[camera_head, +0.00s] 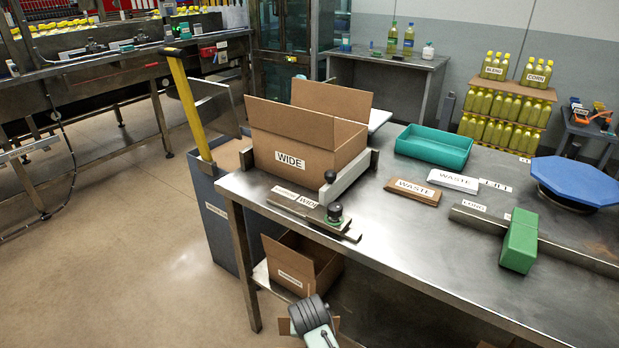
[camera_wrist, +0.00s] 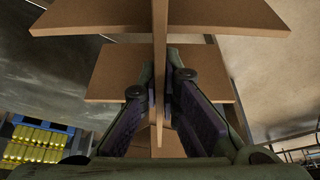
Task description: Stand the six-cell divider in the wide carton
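The wide carton (camera_head: 290,158), brown with a WIDE label, stands upright on the steel table with its top flaps raised. Its inside is mostly hidden by its front wall. The cardboard divider (camera_wrist: 159,30) fills much of the wrist view, with one long panel crossed by other panels. My gripper (camera_wrist: 161,92) is shut on the long panel, one dark pad on each side. In the head view my wrist part (camera_head: 312,316) is low at the bottom edge, in front of the table and well below the carton. The fingertips are hidden there.
A metal fence with a black knob (camera_head: 331,178) borders the carton's right side. Another open carton (camera_head: 300,270) sits on the lower shelf. The table front is mostly bare.

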